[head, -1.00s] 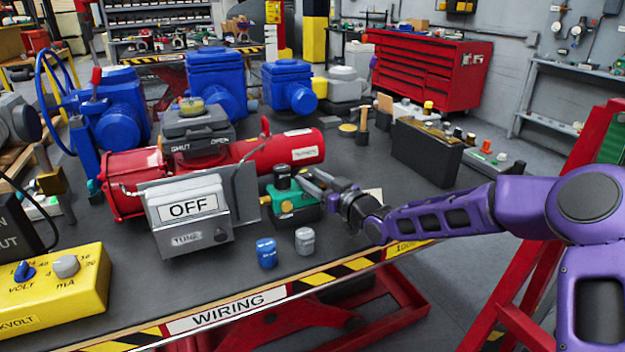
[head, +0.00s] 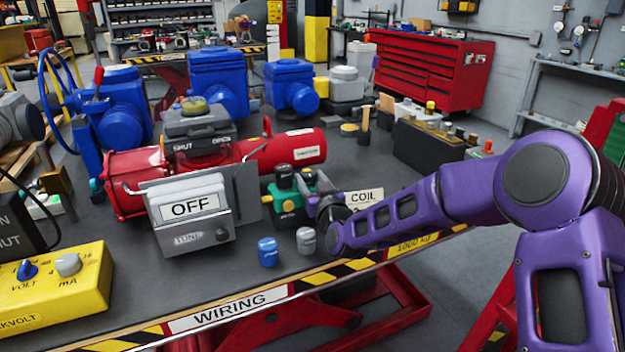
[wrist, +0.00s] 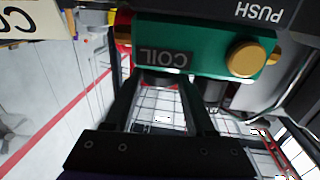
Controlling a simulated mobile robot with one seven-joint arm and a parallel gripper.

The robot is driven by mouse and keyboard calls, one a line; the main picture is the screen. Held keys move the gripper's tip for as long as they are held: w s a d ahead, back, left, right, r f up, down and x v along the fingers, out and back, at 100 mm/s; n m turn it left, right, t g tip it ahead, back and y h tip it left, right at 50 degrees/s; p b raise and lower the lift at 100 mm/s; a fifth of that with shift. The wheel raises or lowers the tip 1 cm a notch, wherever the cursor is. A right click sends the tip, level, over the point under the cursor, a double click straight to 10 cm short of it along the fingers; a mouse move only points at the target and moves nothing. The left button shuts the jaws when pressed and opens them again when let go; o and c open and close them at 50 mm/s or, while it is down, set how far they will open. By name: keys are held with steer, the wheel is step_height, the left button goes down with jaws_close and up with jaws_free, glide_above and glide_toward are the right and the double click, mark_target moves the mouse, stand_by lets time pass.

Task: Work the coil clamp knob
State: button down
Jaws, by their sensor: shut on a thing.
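The green coil block (head: 290,200) stands on the bench right of the grey OFF box, with black tops and a yellow-brass button. In the wrist view the green block (wrist: 150,40) fills the top, with a COIL label and a brass button (wrist: 245,58). My gripper (head: 314,203) is at the block's right side, low over the bench. The gripper is shut on this knob, which is mostly hidden between the fingertips.
A blue knob (head: 267,251) and a grey knob (head: 306,240) stand in front on the bench. The OFF box (head: 193,212) is at the left. A white COIL card (head: 364,197) lies behind my wrist. The striped bench edge (head: 360,265) runs close below my arm.

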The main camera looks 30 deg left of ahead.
steer(key=shift+s+h, duration=0.1)
steer(key=shift+h, duration=0.2)
steer(key=c, duration=0.5)
jaws_free()
steer(key=v, duration=1.7)
steer(key=shift+s+f, duration=0.25)
